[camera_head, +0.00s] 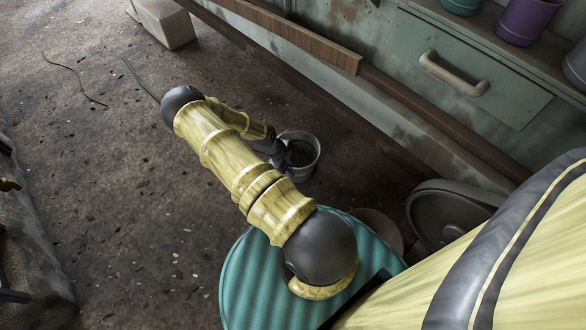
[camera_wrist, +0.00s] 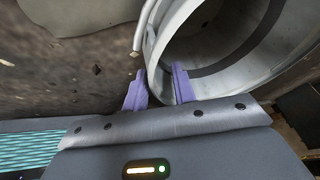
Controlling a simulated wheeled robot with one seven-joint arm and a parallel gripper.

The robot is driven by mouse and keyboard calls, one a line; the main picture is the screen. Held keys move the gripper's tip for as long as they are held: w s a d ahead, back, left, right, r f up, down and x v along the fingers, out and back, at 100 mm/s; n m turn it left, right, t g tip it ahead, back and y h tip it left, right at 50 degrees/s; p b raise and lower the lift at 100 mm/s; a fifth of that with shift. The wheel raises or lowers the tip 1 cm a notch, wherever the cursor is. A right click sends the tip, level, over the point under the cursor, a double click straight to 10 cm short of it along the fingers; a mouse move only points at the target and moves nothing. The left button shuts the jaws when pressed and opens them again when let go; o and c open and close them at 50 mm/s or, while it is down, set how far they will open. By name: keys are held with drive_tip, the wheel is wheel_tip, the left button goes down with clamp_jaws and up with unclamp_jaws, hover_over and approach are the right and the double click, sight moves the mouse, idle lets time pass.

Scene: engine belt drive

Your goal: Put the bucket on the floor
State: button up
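The bucket (camera_head: 317,158) is pale grey and round, in the middle of the head view, low beside the wall and seemingly on the dark floor. In the wrist view the bucket (camera_wrist: 215,62) fills the upper right, with its open mouth facing the camera and a thin handle part at its left. My gripper (camera_head: 272,147) is at the bucket's left rim. In the wrist view my gripper (camera_wrist: 159,88) has two purple fingers apart, one outside the bucket wall and one inside, with a gap wider than the wall. The bucket's underside is hidden.
A bench with a drawer (camera_head: 470,88) runs along the right, with a purple pot (camera_head: 525,18) on top. A wheel-like dark object (camera_head: 445,215) lies at the lower right. A pale block (camera_head: 165,22) stands at the top left. Floor (camera_head: 110,170) at left is mostly clear.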

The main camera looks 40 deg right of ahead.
drive_tip(key=p+v, duration=0.4)
drive_tip(key=v, duration=0.6)
drive_tip(key=shift+r, duration=0.15)
drive_tip(key=a+r+n+t+y, duration=0.1)
drive_tip(key=a+r+n+y, duration=0.1)
drive_tip(key=a+r+n, duration=0.7)
drive_tip(key=a+r+n+t+y, duration=0.15)
drive_tip(key=a+r+n, duration=0.35)
drive_tip(key=r, duration=0.6)
drive_tip(key=s+a+r+n+t, duration=0.1)
drive_tip(key=s+a+r+n, duration=0.1)
drive_tip(key=s+r+n, duration=0.2)
drive_tip(key=s+a+r+n+t, duration=0.2)
drive_tip(key=s+r+n, duration=0.2)
drive_tip(key=r+n, duration=0.6)
drive_tip(key=shift+s+a+n, duration=0.15)
drive_tip(key=shift+a+n, duration=0.15)
drive_tip(key=shift+n, duration=0.8)
